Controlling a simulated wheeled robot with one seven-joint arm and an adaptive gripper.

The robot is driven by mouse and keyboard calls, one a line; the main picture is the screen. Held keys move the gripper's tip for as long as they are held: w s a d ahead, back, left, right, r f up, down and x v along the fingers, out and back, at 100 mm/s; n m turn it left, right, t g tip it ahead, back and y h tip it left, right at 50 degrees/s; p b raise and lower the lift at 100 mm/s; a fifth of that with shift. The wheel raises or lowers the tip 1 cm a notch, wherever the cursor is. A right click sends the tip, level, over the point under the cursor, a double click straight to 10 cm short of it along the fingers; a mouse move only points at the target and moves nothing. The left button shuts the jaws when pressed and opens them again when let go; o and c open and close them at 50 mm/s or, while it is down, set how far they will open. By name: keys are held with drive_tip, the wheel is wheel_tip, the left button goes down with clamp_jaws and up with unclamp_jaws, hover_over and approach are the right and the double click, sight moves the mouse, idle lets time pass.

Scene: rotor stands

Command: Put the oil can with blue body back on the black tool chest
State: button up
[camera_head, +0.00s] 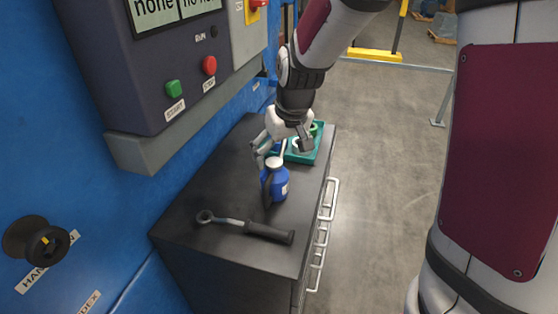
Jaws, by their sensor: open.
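The oil can with blue body (279,183) stands upright on top of the black tool chest (190,232), near the middle of its top. It has a pale label on its right side and a lighter top. My gripper (277,150) is open, just behind and above the can, with its fingers apart. One finger reaches down on the left, close to the can's top; I cannot tell whether it touches. The other finger is on the right, over the tray. My gripper and wrist hide part of the tray behind.
A wrench with a dark handle (268,233) lies across the front of the chest top. A green tray (318,156) with round parts sits at the back. A blue wall and control box (150,60) border the left. Drawer handles (328,200) stick out on the right.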

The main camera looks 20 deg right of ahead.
drive_tip(key=s+r, duration=0.4)
drive_tip(key=s, duration=0.4)
drive_tip(key=s+r+t, duration=0.1)
drive_tip(key=s+r, duration=0.3)
drive_tip(key=s, duration=0.4)
drive_tip(key=s+r+m, duration=0.1)
drive_tip(key=s+r, duration=0.4)
drive_tip(key=s, duration=0.3)
drive_tip(key=shift+s+t, duration=0.2)
drive_tip(key=shift+t, duration=0.1)
